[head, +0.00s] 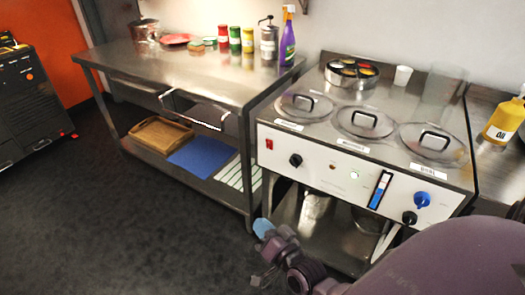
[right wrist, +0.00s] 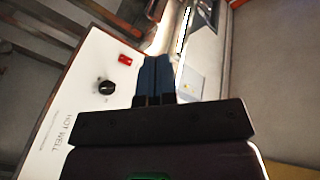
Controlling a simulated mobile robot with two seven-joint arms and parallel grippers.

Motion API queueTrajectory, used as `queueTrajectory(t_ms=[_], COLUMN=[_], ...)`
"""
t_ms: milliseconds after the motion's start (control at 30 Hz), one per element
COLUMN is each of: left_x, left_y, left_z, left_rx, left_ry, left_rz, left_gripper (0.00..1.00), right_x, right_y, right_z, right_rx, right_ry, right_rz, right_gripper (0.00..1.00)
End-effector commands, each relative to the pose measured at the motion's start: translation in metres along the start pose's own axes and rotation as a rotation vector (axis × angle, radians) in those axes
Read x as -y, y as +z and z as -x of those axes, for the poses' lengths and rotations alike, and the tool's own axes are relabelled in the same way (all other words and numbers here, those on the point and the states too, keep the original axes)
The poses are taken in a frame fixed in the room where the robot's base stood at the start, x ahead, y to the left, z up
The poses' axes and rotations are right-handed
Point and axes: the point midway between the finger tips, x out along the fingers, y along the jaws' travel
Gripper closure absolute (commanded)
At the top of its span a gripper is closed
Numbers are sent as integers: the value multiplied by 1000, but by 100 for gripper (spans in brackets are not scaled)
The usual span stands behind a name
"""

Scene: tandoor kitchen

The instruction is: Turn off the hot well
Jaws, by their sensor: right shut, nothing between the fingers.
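The hot well (head: 330,155) is a steel unit with several lidded wells on top and a white front panel. A red switch (head: 269,144) sits at the panel's left end, with a black knob (head: 295,160) to its right. In the right wrist view, the red switch (right wrist: 125,59) and black knob (right wrist: 106,88) show beside the label "HOT WELL". My right gripper (head: 264,228) is shut and empty, low in front of the hot well's left end. Its blue fingers (right wrist: 157,75) appear close together beside the panel, apart from the switch. My left gripper is not in view.
A steel table (head: 190,70) with jars and a purple spray bottle (head: 287,40) stands left of the hot well. Its lower shelf holds a blue board (head: 202,155) and a wooden tray (head: 158,134). A yellow oil bottle (head: 504,120) is at right. The dark floor at left is clear.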

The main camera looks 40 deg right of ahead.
Motion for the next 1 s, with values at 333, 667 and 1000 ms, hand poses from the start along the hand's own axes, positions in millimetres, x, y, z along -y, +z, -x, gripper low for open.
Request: queueTrajectory(t_ms=[333, 667, 1000], left_x=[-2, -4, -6], left_y=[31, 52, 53], left_z=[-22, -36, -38], left_rx=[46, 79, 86], left_ry=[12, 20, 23], left_rz=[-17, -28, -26], left_gripper=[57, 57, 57], right_x=[8, -23, -30], right_y=[-54, -55, -44], right_z=[-108, -160, -172], right_rx=[-577, -1097, -1310], right_ry=[-304, -574, -671], right_rz=[-1011, -1788, -2012], right_gripper=[100, 100, 100])
